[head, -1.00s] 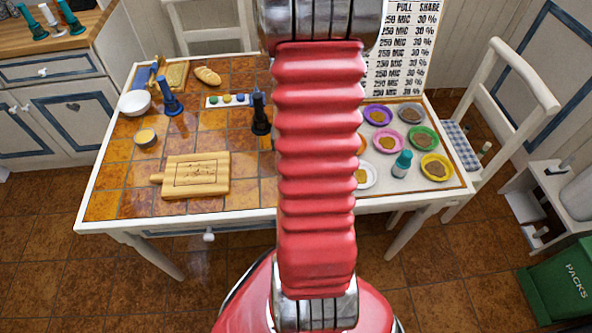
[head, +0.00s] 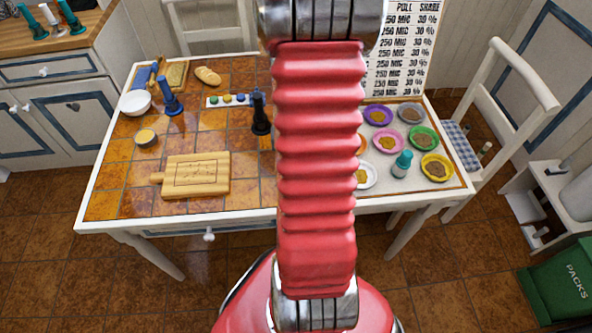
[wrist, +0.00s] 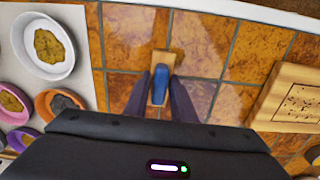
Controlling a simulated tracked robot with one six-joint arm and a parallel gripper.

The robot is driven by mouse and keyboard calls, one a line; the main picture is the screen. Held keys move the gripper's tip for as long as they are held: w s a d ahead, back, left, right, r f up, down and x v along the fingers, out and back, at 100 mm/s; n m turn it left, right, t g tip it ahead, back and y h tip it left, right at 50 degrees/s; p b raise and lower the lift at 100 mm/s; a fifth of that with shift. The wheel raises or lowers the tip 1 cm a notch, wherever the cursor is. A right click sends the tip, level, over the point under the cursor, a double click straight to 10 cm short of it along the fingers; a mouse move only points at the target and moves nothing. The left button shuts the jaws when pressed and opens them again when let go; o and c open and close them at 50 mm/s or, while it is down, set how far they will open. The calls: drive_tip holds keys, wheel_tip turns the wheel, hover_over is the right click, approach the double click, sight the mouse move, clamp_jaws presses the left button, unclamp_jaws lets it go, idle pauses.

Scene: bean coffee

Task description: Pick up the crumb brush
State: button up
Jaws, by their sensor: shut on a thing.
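The crumb brush (wrist: 160,84) shows in the wrist view as a blue handle with a light wooden part around its far end. My gripper (wrist: 160,88) is shut on the crumb brush, with one dark finger on each side of the blue handle. They are over the brown tiled table top. I cannot tell whether the brush touches the tiles. In the head view my red arm hides both the gripper and the brush.
A wooden board (head: 196,176) lies on the tiles, also in the wrist view (wrist: 290,98). A white dish (wrist: 44,46) and several coloured dishes stand on the pale mat. A dark upright tool (head: 260,114) stands beside my arm. Front-left tiles are clear.

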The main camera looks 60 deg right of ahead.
clamp_jaws()
drive_tip(key=shift+r, duration=0.15)
wheel_tip(320, 180, up, 10)
drive_tip(key=shift+f, duration=0.1)
idle(0.3)
idle(0.3)
